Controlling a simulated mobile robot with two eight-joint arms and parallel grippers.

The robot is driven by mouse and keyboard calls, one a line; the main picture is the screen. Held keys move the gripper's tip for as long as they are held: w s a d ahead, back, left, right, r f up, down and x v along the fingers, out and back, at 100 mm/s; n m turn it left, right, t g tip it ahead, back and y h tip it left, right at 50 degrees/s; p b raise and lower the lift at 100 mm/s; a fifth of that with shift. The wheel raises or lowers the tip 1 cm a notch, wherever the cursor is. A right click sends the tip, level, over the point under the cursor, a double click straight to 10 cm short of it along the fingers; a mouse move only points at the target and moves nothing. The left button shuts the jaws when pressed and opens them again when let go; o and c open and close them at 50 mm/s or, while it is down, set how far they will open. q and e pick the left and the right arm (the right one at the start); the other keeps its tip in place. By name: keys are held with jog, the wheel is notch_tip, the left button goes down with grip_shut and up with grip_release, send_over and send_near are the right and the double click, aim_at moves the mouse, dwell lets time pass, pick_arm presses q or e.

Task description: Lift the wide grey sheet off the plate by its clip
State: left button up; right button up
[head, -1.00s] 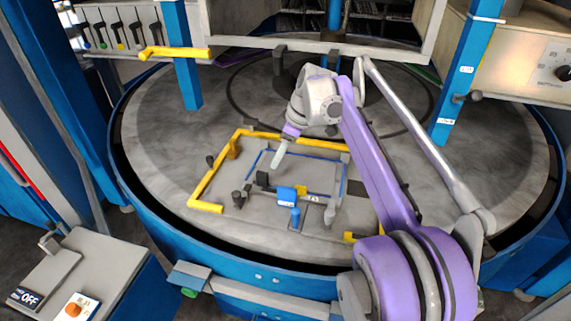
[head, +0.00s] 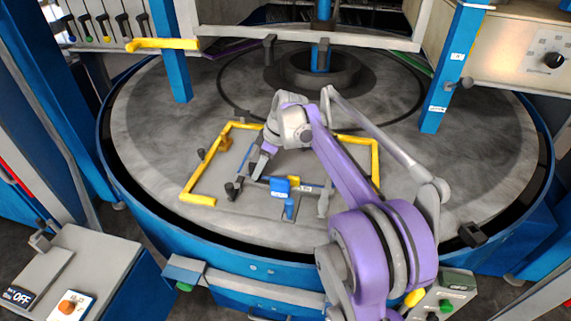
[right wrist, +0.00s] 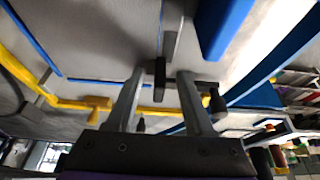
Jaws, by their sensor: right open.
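The wide grey sheet (head: 285,166), with blue edging, lies on the grey plate (head: 212,178) inside a yellow corner frame. My right gripper (head: 256,173) is low over the sheet's near left part, tilted downward. In the right wrist view its two fingers (right wrist: 162,100) are apart. A small black upright piece (right wrist: 160,78), which looks like the clip, shows between them at the end of a grey strip. I cannot tell whether the fingers touch it. The arm covers part of the sheet in the head view. My left gripper is not in view.
A blue block (head: 280,185) stands close right of the gripper, with a blue knob (head: 290,207) before it. Dark knobs (head: 232,189) stand to the left. The yellow frame (head: 190,186) borders the plate. The round grey table (head: 150,130) is largely clear around it.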

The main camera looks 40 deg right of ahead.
grip_shut()
dwell(1.4)
